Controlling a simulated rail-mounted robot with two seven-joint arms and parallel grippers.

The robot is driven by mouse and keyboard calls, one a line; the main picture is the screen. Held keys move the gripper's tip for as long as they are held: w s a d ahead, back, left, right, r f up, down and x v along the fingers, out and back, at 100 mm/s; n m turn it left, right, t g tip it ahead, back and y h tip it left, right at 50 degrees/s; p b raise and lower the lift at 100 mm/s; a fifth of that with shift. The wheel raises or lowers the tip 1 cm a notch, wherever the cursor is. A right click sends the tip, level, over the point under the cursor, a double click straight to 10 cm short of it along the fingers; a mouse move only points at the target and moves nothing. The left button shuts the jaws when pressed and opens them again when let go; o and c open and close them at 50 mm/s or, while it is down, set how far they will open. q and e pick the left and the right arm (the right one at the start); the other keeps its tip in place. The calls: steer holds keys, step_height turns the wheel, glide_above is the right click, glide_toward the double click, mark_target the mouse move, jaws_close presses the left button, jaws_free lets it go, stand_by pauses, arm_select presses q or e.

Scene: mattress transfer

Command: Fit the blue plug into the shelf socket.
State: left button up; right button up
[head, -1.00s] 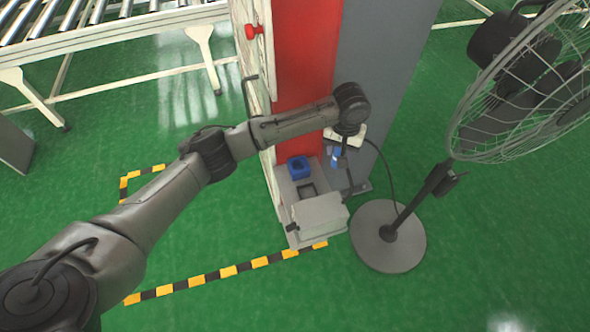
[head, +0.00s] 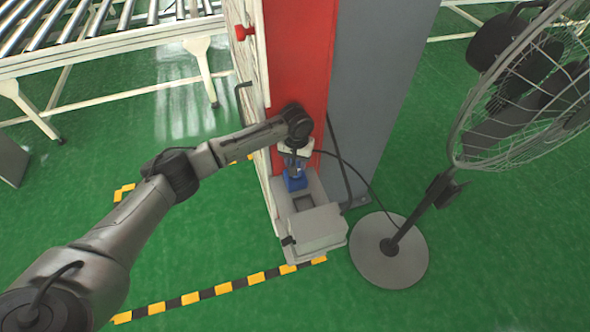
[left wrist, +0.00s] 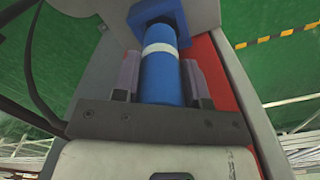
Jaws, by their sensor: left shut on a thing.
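The blue plug (left wrist: 160,80) is a cylinder with a white band. It stands between the two fingers of my left gripper (left wrist: 160,82) in the left wrist view. My left gripper is shut on it. In the head view the gripper (head: 294,162) is right above the blue socket (head: 296,183) on the grey shelf (head: 312,188). In the left wrist view the plug's far end meets the blue socket (left wrist: 172,10). I cannot tell how deep it sits, or if it is just over the opening. My right gripper is not in view.
A red and grey column (head: 305,60) stands behind the shelf. A grey box (head: 318,228) sits at the shelf's front. A dark cable runs toward the standing fan (head: 390,250) at right. A roller conveyor (head: 110,30) is at upper left. Green floor lies open around.

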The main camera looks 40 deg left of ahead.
arm_select(q)
steer(key=shift+a+f, duration=0.15)
steer(key=shift+f, duration=0.05)
steer(key=shift+f+b, duration=0.7)
steer(key=shift+f, duration=1.2)
steer(key=o, duration=1)
steer(key=shift+f, duration=0.1)
